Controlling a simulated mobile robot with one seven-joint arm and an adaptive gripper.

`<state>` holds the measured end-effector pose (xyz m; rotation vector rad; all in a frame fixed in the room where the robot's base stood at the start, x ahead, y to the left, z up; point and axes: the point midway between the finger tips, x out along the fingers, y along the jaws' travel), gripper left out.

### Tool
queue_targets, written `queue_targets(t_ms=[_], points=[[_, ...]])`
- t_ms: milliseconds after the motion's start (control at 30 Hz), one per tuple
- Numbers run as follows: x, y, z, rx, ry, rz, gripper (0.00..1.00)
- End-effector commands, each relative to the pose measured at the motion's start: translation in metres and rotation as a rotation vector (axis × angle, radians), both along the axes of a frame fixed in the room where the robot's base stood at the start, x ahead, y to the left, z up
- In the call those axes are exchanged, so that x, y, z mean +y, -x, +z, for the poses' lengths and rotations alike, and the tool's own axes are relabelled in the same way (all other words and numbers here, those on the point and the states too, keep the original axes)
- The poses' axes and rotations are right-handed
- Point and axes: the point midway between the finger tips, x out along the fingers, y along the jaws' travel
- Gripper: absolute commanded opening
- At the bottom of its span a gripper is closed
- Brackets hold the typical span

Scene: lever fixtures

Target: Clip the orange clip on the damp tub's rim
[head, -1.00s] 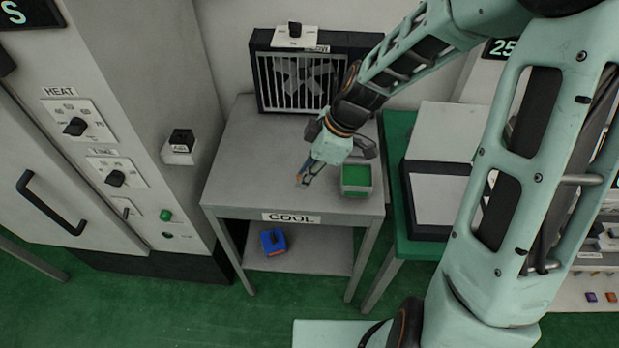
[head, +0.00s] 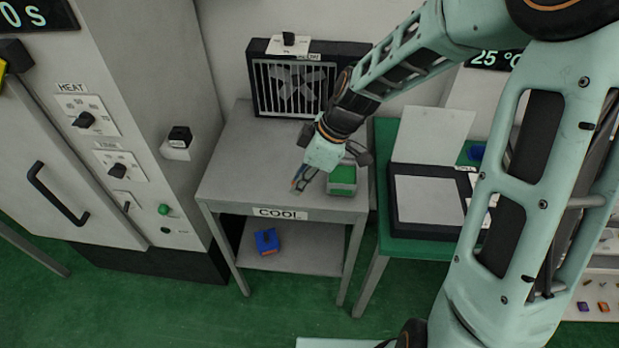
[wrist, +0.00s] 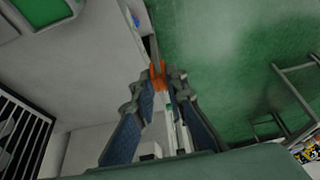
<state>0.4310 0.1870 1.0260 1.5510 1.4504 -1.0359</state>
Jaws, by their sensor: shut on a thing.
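The orange clip (wrist: 157,75) is between my fingertips in the wrist view. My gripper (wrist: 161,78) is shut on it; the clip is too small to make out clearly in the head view. There, my gripper (head: 296,187) points down over the front part of the cooling table, left of a small grey tub (head: 341,188) with a green top. The gripper and tub are apart. The tub stands upright near the table's right side. Part of it shows at the upper left of the wrist view (wrist: 62,35). I cannot tell whether it is damp.
The grey table (head: 235,180) is labelled COOL. A fan with a grille (head: 298,85) stands at its back. A blue and red object (head: 267,241) lies on the lower shelf. A green table (head: 385,215) with a black-framed box (head: 430,200) stands right. A cabinet (head: 150,60) is left.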

Motion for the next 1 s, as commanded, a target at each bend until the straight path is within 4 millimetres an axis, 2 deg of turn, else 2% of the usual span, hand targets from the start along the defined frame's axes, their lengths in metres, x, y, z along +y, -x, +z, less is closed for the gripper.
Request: queue_targets(t_ms=[133,300,500,800,1000], points=[[-0.026,-0.01,0.001,0.0,0.001,-0.182,0.04],[-0.074,-0.03,0.008,-0.005,0.002,-0.552,0.04],[-0.117,-0.046,0.02,-0.007,0.001,-0.912,0.04],[-0.163,-0.06,0.039,-0.007,0.001,-1.296,0.04],[-0.181,-0.064,0.046,-0.003,0.0,-1.449,0.04]])
